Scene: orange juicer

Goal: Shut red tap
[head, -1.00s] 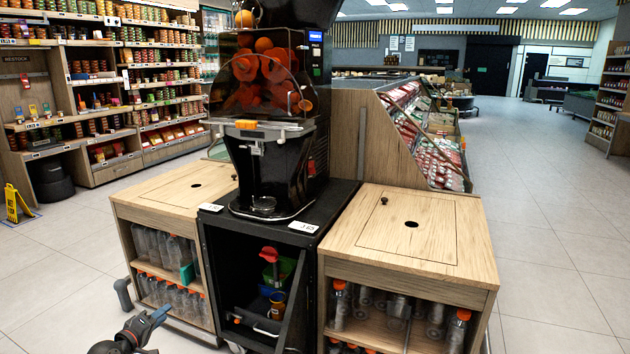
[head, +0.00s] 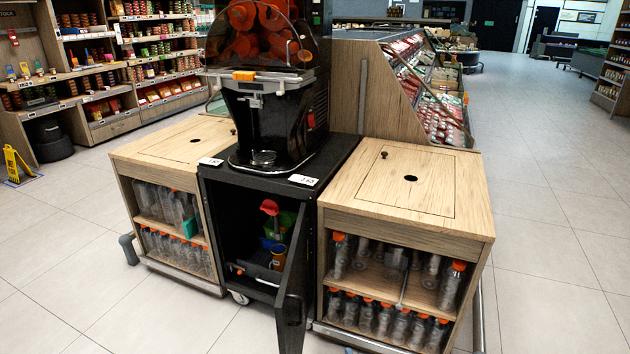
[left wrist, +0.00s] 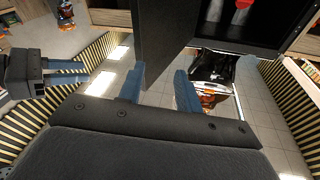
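A red knob-like part (head: 270,207), which looks like the red tap, stands upright inside the open black cabinet (head: 213,230) under the juicer. A red part also shows at the top of the left wrist view (left wrist: 242,4), cut by the edge. Whether the tap is open or shut cannot be told.
The black cabinet door (head: 293,285) stands open toward me, right of the red part. A green item (head: 286,221) and an orange-yellow cup (head: 278,257) are beside it. Wooden bottle cabinets (head: 336,215) (head: 122,170) flank the black one. The floor in front is clear.

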